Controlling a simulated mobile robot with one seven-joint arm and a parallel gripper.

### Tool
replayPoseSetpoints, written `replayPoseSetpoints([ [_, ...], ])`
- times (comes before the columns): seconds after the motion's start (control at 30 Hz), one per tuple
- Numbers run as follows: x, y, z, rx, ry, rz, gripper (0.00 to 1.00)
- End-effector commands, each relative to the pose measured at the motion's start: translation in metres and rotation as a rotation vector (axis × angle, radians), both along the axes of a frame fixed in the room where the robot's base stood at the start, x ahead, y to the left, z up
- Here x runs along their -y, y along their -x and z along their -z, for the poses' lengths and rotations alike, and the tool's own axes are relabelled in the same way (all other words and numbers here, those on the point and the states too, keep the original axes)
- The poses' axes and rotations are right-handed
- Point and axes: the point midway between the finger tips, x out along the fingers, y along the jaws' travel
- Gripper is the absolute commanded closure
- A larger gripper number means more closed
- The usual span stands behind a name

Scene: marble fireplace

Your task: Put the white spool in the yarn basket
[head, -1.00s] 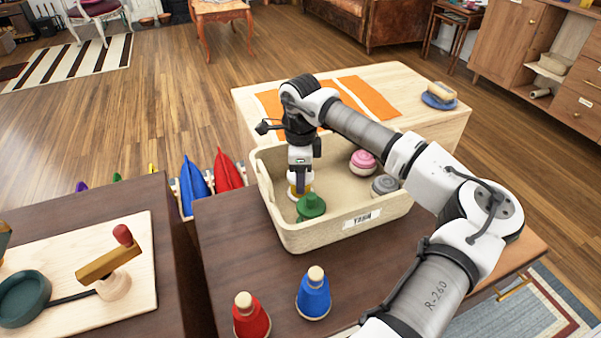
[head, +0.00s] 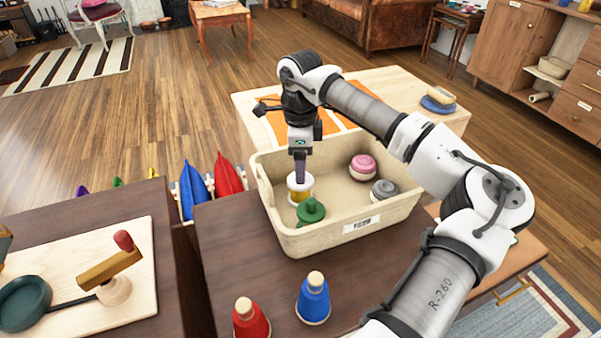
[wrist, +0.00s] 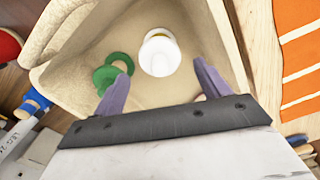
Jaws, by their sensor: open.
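The yarn basket (head: 388,222) is a beige, open-topped bin with a label on its front, standing on the dark table. A spool with a white top (head: 299,183) and a yellow band below it is inside, at the left. In the wrist view its white round top (wrist: 160,54) shows beyond and between my fingers. My gripper (head: 300,177) points down into the basket right above this spool. In the wrist view its two purple fingers are apart, with nothing seen clamped between them. I see no other white spool.
Also in the basket are a green spool (head: 311,211), a pink one (head: 362,167) and a grey one (head: 383,190). Red (head: 250,318) and blue (head: 313,298) spools stand on the table in front. A pale table with orange strips (head: 262,125) is behind.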

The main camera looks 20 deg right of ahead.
Motion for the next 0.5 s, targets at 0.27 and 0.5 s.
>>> replayPoseSetpoints([
  [0.27,0.000,0.000,-0.051,0.000,0.002,0.001,0.25],
  [0.5,0.000,0.000,-0.062,-0.001,0.000,0.001,0.25],
])
